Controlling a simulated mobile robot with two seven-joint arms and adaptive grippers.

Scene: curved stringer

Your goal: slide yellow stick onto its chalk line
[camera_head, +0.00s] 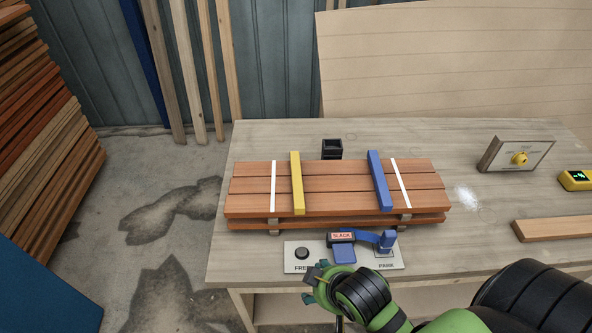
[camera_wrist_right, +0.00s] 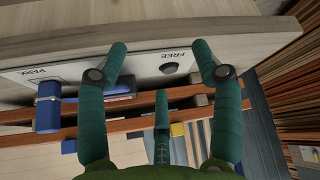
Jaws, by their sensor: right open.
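The yellow stick (camera_head: 297,184) lies across the stacked reddish-brown boards (camera_head: 335,188), towards their left. A white chalk line (camera_head: 273,186) runs on the boards to its left, with a gap between them. A blue stick (camera_head: 379,180) lies towards the right, just left of a second white line (camera_head: 400,182). My right gripper (camera_head: 318,278) is at the table's front edge, near the panel and clear of the sticks. In the right wrist view its teal fingers (camera_wrist_right: 160,47) are spread and empty; the yellow stick (camera_wrist_right: 177,130) shows partly behind them. My left gripper is not visible.
A white panel (camera_head: 298,265) marked FREE and PARK holds a black knob and a blue lever tagged SLACK (camera_head: 341,237), in front of the boards. A black holder (camera_head: 332,148) stands behind. A dial box (camera_head: 517,155) and loose board (camera_head: 555,229) are at right.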

